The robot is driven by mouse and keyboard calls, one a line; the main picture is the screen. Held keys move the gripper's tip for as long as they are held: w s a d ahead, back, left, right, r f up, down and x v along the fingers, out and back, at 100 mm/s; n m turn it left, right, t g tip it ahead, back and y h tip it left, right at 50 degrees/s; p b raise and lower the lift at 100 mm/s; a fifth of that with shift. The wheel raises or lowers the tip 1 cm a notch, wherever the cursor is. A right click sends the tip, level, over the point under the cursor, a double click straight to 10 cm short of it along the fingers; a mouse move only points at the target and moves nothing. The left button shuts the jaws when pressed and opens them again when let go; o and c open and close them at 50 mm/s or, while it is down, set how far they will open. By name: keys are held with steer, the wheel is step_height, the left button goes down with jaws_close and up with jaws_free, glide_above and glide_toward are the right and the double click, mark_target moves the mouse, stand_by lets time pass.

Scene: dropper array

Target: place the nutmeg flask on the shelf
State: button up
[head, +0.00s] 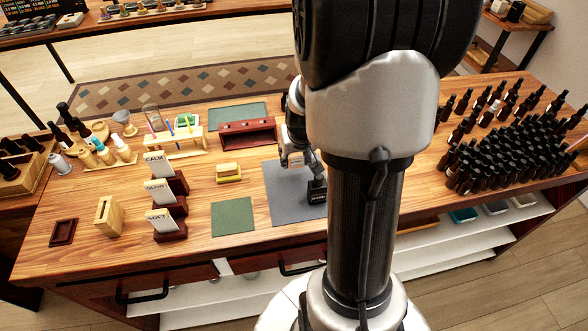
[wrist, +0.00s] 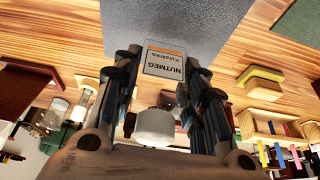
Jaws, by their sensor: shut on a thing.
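The nutmeg flask, a dark block-like bottle (head: 317,189), is at the right edge of the grey mat on the wooden table. In the wrist view its pale label (wrist: 163,64) with an orange band reads "NUTMEG", upside down. My gripper (head: 305,158) is shut on the flask from above; both dark fingers (wrist: 158,95) flank it in the wrist view. A pale round piece between the fingers may be its cap. I cannot tell whether its base touches the mat. White shelf boards (head: 470,245) show under the table's front right. My arm hides part of the table.
The grey mat (head: 284,205) and a green mat (head: 233,216) lie mid-table. A dark red wooden holder (head: 248,133) stands behind them. Card stands (head: 162,222) are at the left. Many dark bottles (head: 510,150) crowd the right side. A yellow-green block (head: 228,172) lies left of the grey mat.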

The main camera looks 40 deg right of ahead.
mark_target(296, 168)
steer(key=shift+f+b, duration=1.1)
steer(key=shift+f, duration=1.3)
steer(key=shift+f, duration=0.1)
steer(key=shift+f, duration=0.15)
steer(key=o, duration=1.2)
